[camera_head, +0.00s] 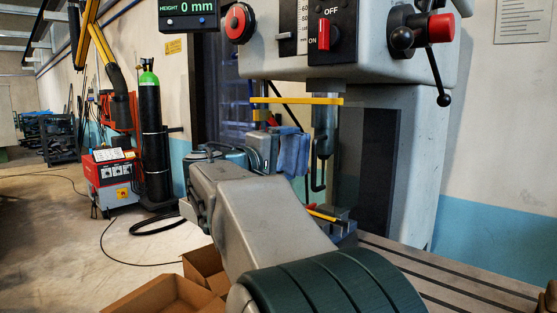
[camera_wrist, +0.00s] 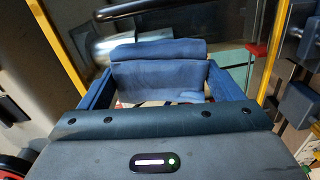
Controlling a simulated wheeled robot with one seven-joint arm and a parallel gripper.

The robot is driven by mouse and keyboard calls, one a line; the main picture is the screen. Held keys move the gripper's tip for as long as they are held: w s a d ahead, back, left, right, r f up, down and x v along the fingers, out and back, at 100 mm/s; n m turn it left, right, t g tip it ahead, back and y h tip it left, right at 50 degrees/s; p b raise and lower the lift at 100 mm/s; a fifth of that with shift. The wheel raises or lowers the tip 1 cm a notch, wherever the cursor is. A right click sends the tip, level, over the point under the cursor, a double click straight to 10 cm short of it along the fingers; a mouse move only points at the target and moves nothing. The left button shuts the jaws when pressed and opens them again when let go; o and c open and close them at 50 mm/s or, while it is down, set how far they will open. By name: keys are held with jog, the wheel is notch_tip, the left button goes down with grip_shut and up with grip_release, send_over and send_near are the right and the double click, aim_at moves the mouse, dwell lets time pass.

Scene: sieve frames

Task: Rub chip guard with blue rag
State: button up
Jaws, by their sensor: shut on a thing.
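The blue rag (camera_head: 293,153) is a folded cloth in my gripper (camera_head: 278,150), in front of the drill press. In the wrist view the rag (camera_wrist: 158,76) lies between my two fingers, and my gripper (camera_wrist: 160,88) is shut on it. The chip guard (camera_head: 297,100) shows a yellow top bar below the machine head. In the wrist view the yellow edges of the chip guard (camera_wrist: 57,40) run left and right of the rag, with a see-through panel between them. I cannot tell whether the rag touches the panel.
The drill press (camera_head: 350,40) has a red switch and a lever with a red knob. Its slotted table (camera_head: 450,275) is at lower right. Cardboard boxes (camera_head: 165,295) stand at lower left. A gas cylinder (camera_head: 152,135) and a red welder (camera_head: 110,175) stand farther back.

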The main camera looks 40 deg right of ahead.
jog(key=shift+s, duration=0.2)
jog(key=a+b, duration=0.1)
jog(key=a, duration=0.5)
jog(key=shift+s, duration=0.15)
dwell(0.5)
jog(key=shift+s+a+b, duration=0.15)
jog(key=shift+a+b, duration=0.5)
jog(key=shift+a, duration=0.85)
